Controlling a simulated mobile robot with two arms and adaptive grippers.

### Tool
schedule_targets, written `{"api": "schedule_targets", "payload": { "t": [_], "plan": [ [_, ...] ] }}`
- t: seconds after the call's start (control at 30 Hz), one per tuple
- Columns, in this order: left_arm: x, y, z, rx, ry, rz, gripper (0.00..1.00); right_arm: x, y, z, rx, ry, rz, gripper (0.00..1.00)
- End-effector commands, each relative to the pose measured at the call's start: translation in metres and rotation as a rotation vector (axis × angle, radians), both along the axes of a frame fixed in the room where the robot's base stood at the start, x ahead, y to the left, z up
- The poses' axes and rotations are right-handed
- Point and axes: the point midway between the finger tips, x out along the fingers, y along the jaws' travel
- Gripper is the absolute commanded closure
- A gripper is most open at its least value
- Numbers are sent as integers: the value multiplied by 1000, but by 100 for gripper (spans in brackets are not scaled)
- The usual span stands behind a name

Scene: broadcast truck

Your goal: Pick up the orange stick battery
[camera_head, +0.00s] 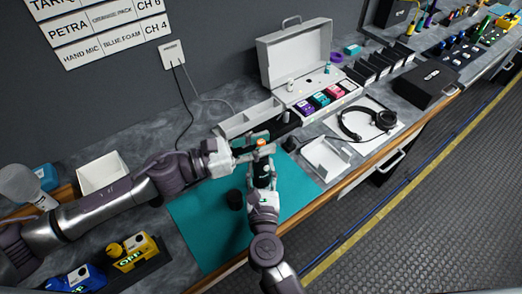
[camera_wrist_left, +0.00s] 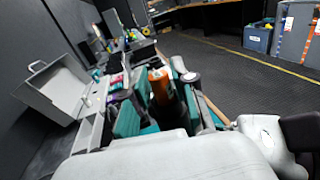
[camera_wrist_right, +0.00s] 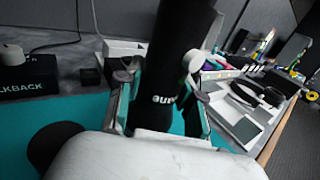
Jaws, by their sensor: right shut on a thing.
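The orange stick battery (camera_head: 262,143) shows as a short orange end at the top of a black cylindrical body (camera_wrist_right: 170,70) with white lettering. My right gripper (camera_head: 263,183) is shut on that black body and holds it roughly upright over the teal mat (camera_head: 200,222). My left gripper (camera_head: 252,148) is open, its fingers on either side of the orange end. In the left wrist view the orange battery (camera_wrist_left: 159,84) stands between the fingers, with a gap visible on the left. How far it sits inside the body is hidden.
A short black cylinder (camera_head: 235,199) stands on the mat. A white tray (camera_head: 325,158), headphones (camera_head: 367,122) and an open grey case (camera_head: 296,56) lie beyond. A white bin (camera_head: 102,173) and yellow pack (camera_head: 135,252) are at left. The mat's front is clear.

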Motion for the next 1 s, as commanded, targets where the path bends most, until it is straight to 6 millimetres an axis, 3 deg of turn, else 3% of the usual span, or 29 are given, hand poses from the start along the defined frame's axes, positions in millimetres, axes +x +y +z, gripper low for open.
{"api": "schedule_targets", "payload": {
  "t": [0.03,0.13,0.47,0.57,0.8,1.0],
  "plan": [
    [0,0,0,0,0,0,87,0,0,0,-1,0,0,100],
    [0,0,0,0,0,0,100,0,0,0,-1,0,0,100],
    [0,0,3,0,-2,-1,100,0,0,0,-1,0,0,100],
    [0,0,15,0,-6,-2,100,0,0,0,-1,0,0,100],
    [0,0,64,2,-10,-2,100,0,0,0,-1,0,0,100],
    [0,0,91,1,-6,-1,100,0,0,0,-1,0,0,100]
  ]
}}
